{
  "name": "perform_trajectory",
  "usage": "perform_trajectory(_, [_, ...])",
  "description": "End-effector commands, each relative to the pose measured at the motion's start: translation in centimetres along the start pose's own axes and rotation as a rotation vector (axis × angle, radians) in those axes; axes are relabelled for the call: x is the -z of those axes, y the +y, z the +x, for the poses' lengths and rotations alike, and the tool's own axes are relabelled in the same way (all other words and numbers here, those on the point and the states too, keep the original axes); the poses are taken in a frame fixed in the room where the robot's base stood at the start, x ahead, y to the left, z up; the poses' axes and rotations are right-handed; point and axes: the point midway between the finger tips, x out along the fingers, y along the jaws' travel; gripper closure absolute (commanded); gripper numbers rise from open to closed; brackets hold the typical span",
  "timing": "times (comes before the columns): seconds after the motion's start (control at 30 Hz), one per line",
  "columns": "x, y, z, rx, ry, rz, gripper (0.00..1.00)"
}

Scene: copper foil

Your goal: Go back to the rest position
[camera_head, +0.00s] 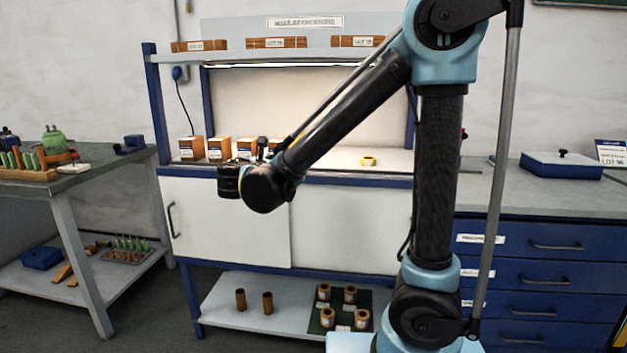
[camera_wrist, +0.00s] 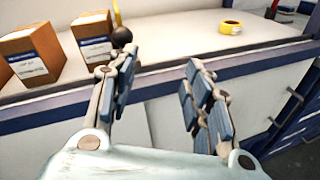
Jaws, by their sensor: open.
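My gripper (camera_wrist: 160,72) is open in the wrist view, with its two padded fingers spread wide and nothing between them. It points toward the front edge of a blue-framed bench (camera_head: 330,180). In the head view my arm reaches left, and the wrist hangs in front of the bench edge; the fingers are small and partly hidden there. Brown cartons with blue and white labels, one of them at the left (camera_head: 191,148), stand in a row on the bench top. Two cartons show in the wrist view, the nearer one (camera_wrist: 32,58) beyond the left finger.
A yellow tape roll (camera_head: 368,161) lies on the bench top. White cabinet doors (camera_head: 225,220) lie below. Brown tubes (camera_head: 240,299) stand on the lower shelf. A blue drawer unit (camera_head: 540,270) is at right, and a side table (camera_head: 60,184) with green-handled tools is at left.

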Motion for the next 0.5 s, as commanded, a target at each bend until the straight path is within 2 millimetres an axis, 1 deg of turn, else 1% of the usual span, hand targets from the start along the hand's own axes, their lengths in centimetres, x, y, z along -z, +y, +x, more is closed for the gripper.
perform_trajectory(0.03, [-0.5, -2.1, 1.5, 0.048, 0.031, 0.043, 0.54])
perform_trajectory(0.1, [-0.7, -4.9, 3.2, 0.113, 0.079, 0.113, 0.54])
perform_trajectory(0.17, [-0.8, -7.2, 4.4, 0.169, 0.116, 0.175, 0.54])
perform_trajectory(0.2, [-0.9, -8.8, 5.0, 0.206, 0.139, 0.217, 0.54])
perform_trajectory(0.27, [-0.9, -11.0, 5.8, 0.26, 0.17, 0.278, 0.54])
perform_trajectory(0.3, [-0.9, -12.5, 6.2, 0.296, 0.188, 0.318, 0.54])
perform_trajectory(0.5, [-0.7, -19.2, 7.4, 0.467, 0.257, 0.512, 0.54])
